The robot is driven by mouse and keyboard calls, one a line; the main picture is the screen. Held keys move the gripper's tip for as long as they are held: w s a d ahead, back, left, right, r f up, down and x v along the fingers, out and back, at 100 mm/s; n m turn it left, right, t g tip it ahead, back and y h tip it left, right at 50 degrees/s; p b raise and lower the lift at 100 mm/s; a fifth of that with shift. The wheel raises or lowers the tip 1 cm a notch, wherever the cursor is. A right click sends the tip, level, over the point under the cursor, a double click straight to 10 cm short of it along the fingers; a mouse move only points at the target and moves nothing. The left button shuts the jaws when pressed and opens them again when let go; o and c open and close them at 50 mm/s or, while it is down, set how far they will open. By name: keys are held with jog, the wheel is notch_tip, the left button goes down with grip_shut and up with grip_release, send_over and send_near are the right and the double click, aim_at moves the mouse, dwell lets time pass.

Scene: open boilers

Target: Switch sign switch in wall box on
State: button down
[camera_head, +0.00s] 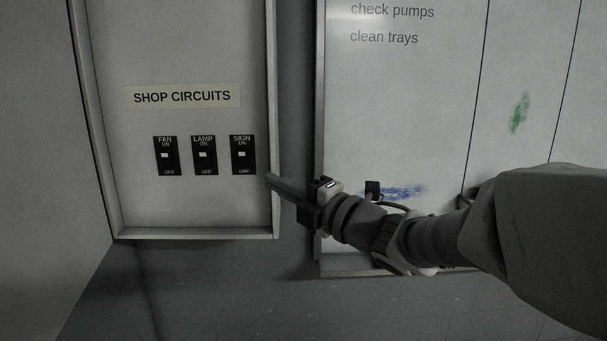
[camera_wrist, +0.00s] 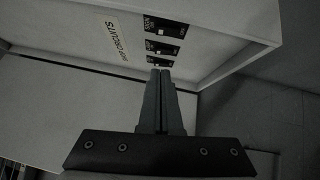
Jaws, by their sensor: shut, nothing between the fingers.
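The wall box (camera_head: 255,215) is open at the left of the head view, with a panel labelled SHOP CIRCUITS. The sign switch (camera_head: 242,155) is the rightmost of three black switches, with ON above and OFF below. Its small white toggle sits near mid-height; I cannot tell its setting. In the wrist view the scene is turned, and the sign switch (camera_wrist: 165,25) is topmost. My gripper (camera_head: 268,177) is shut and empty, at the box's right edge, right of and slightly below the sign switch in the head view. Its fingers (camera_wrist: 160,73) point toward the switches.
The lamp switch (camera_head: 204,155) and fan switch (camera_head: 166,155) stand left of the sign switch. The box's raised right rim (camera_head: 271,100) lies beside my fingertips. A whiteboard (camera_head: 400,100) with writing and green and blue smears is behind my arm. The wall below the box is clear.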

aim_at(238, 155)
jog(key=p+x, duration=0.1)
jog(key=x, duration=0.5)
jog(key=w+d+p+x, duration=0.1)
jog(key=x, duration=0.3)
jog(key=shift+r+p, duration=0.15)
jog(key=shift+p, duration=0.15)
jog(key=shift+w+p, duration=0.3)
jog(key=shift+w, duration=0.6)
jog(key=shift+r, duration=0.1)
jog(key=shift+w+a+r+p, duration=0.1)
jog(key=shift+w+r+p, duration=0.2)
jog(key=shift+p, duration=0.5)
jog(key=shift+s+f+m, duration=0.1)
jog(key=shift+f+m, duration=0.1)
jog(key=shift+m, duration=0.1)
jog(key=shift+s+b, duration=0.15)
jog(key=shift+b, duration=0.2)
